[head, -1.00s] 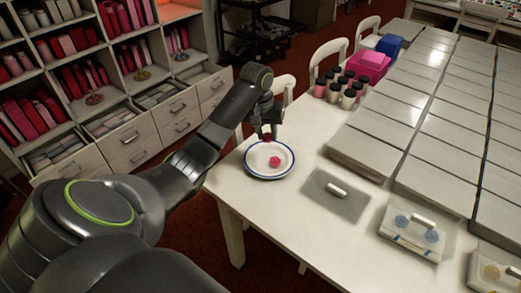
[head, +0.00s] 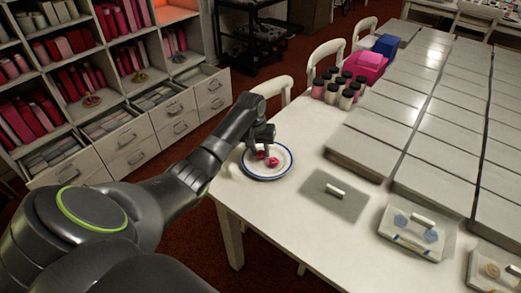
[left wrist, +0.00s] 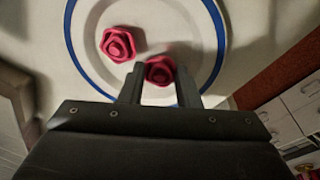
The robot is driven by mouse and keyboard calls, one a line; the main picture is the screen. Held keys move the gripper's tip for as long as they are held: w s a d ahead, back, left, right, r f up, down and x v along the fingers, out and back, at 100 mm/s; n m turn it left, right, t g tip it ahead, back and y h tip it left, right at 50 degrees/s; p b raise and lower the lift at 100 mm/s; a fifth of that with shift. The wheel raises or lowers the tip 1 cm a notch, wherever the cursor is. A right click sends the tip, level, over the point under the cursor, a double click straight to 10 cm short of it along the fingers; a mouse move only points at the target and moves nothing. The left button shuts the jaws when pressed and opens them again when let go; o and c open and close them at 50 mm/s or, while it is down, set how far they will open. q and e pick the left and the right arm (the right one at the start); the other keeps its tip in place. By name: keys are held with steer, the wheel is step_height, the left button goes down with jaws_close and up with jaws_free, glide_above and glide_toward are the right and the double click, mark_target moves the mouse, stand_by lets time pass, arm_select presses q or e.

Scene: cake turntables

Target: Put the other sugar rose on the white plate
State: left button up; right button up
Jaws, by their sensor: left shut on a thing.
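The white plate (head: 268,174) with a blue rim sits near the left corner of the white table. One pink-red sugar rose (head: 274,162) lies on it; in the left wrist view that rose (left wrist: 119,44) is left of my fingers. My left gripper (head: 262,150) is over the plate, shut on the other sugar rose (head: 261,155). In the left wrist view this rose (left wrist: 160,70) is between the fingertips, low over the plate and beside the first rose. I cannot tell whether it touches the plate. My right gripper is not in view.
A grey mat with a white handle (head: 335,190) lies right of the plate. Several dark-lidded jars (head: 345,92) and a pink box (head: 368,66) stand farther back. Grey panels (head: 400,130) cover the table's right side. A white chair (head: 268,90) stands behind the plate.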

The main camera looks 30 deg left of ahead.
arm_select(q)
steer(key=shift+f, duration=0.15)
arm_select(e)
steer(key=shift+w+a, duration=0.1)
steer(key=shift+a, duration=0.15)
arm_select(q)
steer(key=o, duration=0.7)
steer(key=r, duration=0.4)
steer(key=s+r, duration=0.1)
steer(key=r, duration=0.3)
steer(key=a+r, duration=0.1)
steer(key=r, duration=0.3)
steer(key=shift+s+r, duration=0.1)
steer(key=shift+s, duration=0.2)
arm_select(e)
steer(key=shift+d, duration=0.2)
